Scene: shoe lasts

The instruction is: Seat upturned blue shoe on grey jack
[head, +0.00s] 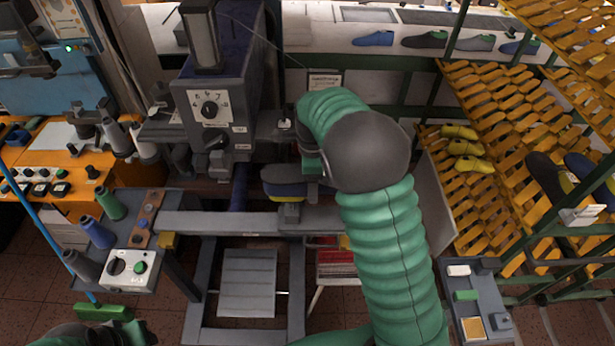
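The upturned shoe (284,190) is at the machine in the middle of the head view. Its dark sole faces up, with a yellow band and blue below.
A grey machine with a dial (210,108) stands behind the shoe. Slatted yellow racks (510,120) with shoes and lasts fill the right.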

